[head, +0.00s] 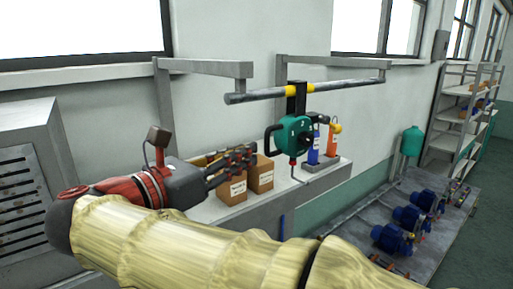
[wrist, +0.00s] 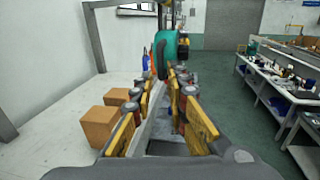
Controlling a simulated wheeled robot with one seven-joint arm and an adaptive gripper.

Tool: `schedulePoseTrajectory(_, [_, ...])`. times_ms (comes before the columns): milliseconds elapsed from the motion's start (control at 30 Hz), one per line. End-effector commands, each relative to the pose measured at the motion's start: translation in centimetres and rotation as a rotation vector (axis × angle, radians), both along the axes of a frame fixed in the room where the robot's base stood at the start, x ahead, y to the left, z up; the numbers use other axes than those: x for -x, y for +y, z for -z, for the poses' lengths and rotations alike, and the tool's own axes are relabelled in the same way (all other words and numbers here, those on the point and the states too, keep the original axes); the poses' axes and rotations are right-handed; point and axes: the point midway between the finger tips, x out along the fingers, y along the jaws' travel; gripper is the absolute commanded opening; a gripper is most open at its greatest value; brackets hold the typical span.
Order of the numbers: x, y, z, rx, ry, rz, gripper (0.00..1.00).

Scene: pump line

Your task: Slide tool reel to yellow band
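The tool reel (head: 294,136) is a teal drum with a black side handle (head: 269,140), hanging by a black bracket (head: 297,97) from a grey rail (head: 348,86). Yellow shows on the rail at both sides of the bracket, at the yellow band (head: 310,88); I cannot tell whether it is one band or two. My gripper (head: 250,156) is left of and slightly below the reel, pointing towards it. In the wrist view the reel (wrist: 171,48) and its handle (wrist: 161,59) are just beyond the fingertips. The fingers are apart, with nothing seen held.
Cardboard boxes (head: 261,174) stand on a ledge below my gripper. A blue bottle (head: 313,147) and an orange one (head: 332,139) stand beyond the reel. Blue pumps (head: 392,238) sit on a low bench at the right. The rail is clear to the right.

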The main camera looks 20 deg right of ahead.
Motion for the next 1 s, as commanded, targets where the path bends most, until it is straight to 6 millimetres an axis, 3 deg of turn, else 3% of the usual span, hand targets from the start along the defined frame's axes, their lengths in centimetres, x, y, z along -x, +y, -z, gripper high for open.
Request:
schedulePoseTrajectory(233, [1.6,2.7,0.1,0.0,0.001,-0.002,0.15])
schedulePoseTrajectory(667, [1.9,3.0,0.0,-0.001,-0.002,0.001,0.15])
schedulePoseTrajectory(833, [1.2,3.4,0.3,-0.063,-0.082,-0.026,0.15])
schedulePoseTrajectory(933, [-0.1,4.4,3.0,-0.197,-0.134,-0.078,0.15])
schedulePoseTrajectory(1000, [-0.7,5.3,6.9,-0.33,-0.145,-0.107,0.15])
